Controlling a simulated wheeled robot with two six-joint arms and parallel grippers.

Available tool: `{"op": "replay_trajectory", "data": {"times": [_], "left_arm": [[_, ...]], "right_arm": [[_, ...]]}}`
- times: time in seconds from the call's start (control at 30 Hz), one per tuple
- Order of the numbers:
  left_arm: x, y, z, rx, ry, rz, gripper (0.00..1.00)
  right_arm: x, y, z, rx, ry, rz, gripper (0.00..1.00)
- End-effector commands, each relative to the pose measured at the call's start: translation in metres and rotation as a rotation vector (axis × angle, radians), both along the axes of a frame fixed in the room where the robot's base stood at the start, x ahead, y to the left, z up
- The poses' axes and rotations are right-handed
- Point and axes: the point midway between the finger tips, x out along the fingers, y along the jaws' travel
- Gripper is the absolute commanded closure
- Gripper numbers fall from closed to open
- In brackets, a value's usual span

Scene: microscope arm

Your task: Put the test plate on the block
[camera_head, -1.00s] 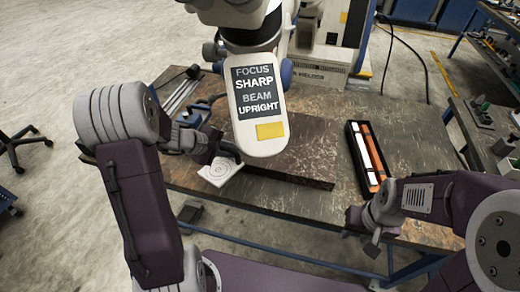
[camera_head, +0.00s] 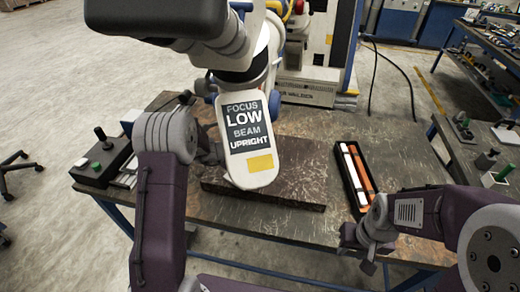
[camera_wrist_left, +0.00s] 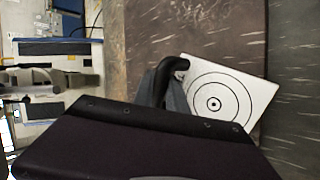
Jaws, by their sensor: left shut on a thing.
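The test plate (camera_wrist_left: 226,104) is a white square with concentric black rings, seen in the left wrist view. My left gripper (camera_wrist_left: 176,72) is shut on its edge. The plate overlaps the brown block, one corner reaching past the block's edge; I cannot tell whether they touch. In the head view the display head hides the plate and the left fingertips. The block (camera_head: 292,186) is a flat, dark brown slab on the table. My right gripper (camera_head: 366,250) is empty near the table's front right; its finger gap is unclear.
The microscope's display head (camera_head: 248,140) hangs over the block's left part and reads "FOCUS LOW, BEAM UPRIGHT". A black case (camera_head: 342,170) with white and orange bars lies right of the block. A joystick box (camera_head: 103,160) stands at the table's left. Bare table (camera_head: 300,228) lies in front.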

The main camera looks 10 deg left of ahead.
Motion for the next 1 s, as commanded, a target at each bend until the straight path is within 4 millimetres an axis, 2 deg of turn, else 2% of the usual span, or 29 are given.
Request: {"op": "replay_trajectory", "data": {"times": [0.2,0.4,0.5,0.8,0.83,0.9,1.0], "left_arm": [[0.009,-0.006,0.001,0.000,-0.001,0.000,1.00],[0.041,-0.027,0.005,0.000,-0.002,-0.002,1.00],[0.040,-0.025,-0.013,-0.001,0.002,0.002,1.00],[0.040,-0.025,-0.016,-0.001,-0.002,0.002,1.00],[0.039,-0.025,-0.017,0.000,0.001,0.001,0.80],[0.039,-0.025,-0.017,0.000,0.000,0.001,0.60],[0.039,-0.025,-0.016,0.000,0.000,0.001,0.60]], "right_arm": [[0.000,0.000,0.005,0.000,0.000,0.000,0.64],[0.000,0.000,0.026,0.000,0.000,0.000,0.64],[0.000,0.000,0.023,0.000,0.000,0.000,0.64],[0.000,0.000,0.021,0.000,0.000,0.000,0.64],[0.000,0.000,0.020,0.000,0.001,0.000,0.64],[0.000,0.000,0.021,0.000,0.000,0.000,0.64],[0.000,0.000,0.021,0.000,0.000,0.000,0.64]]}}
